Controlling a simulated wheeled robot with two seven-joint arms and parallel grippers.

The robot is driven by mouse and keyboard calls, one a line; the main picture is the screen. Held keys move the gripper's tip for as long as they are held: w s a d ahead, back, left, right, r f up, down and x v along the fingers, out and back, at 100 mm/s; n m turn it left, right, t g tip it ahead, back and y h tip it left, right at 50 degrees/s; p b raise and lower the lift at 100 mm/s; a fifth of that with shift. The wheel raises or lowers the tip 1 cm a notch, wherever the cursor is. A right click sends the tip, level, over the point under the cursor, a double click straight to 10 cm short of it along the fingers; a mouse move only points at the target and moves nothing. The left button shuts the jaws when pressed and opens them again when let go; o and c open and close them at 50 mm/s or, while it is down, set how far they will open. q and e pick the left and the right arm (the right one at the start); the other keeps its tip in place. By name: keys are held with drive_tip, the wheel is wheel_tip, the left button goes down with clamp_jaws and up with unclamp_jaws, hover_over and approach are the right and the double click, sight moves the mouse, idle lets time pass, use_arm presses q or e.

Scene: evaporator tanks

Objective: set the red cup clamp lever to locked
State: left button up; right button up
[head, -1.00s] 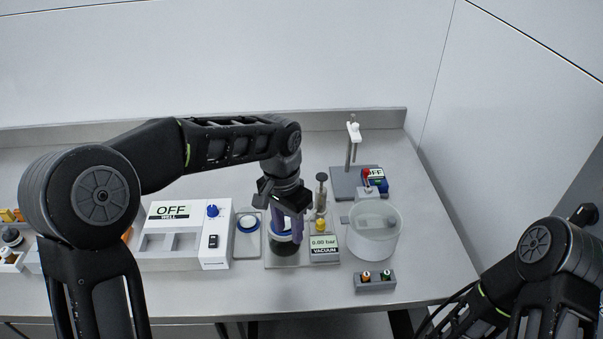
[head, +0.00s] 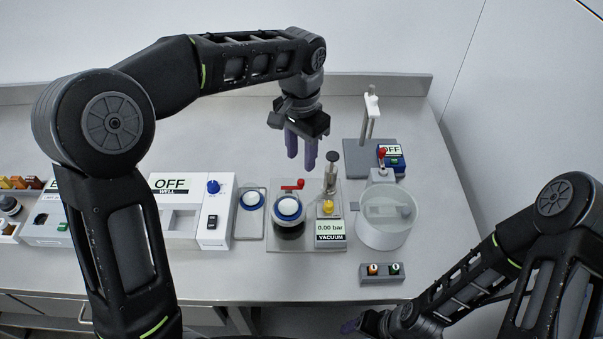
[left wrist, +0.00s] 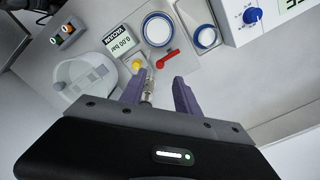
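The red clamp lever (head: 293,185) lies just behind a dark cup (head: 289,229) with a blue-rimmed white lid, on a grey plate (head: 257,245). In the left wrist view the red lever (left wrist: 168,58) shows beside the round lid (left wrist: 157,29). My left gripper (head: 301,156) hangs above and behind the lever, apart from it. In the left wrist view its two purple fingers (left wrist: 158,84) are spread, with nothing held between them. My right gripper (head: 350,326) shows only partly at the bottom edge; its opening cannot be made out.
Right of the cup are a metal plunger post (head: 331,175), a yellow knob (head: 327,208) and a vacuum display (head: 330,232) reading 0.00 bar. A clear round bath (head: 386,230) stands further right. The well unit (head: 215,240) reads OFF at left.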

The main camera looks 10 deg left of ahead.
sight(301, 181)
use_arm(q)
drive_tip(key=shift+f, duration=0.6)
wheel_tip(301, 181, down, 6)
drive_tip(key=shift+r+b, duration=0.2)
drive_tip(key=shift+b, duration=0.5)
drive_tip(key=shift+f+b, duration=0.35)
drive_tip(key=shift+f, duration=0.2)
drive_tip(key=shift+c, duration=0.4)
clamp_jaws()
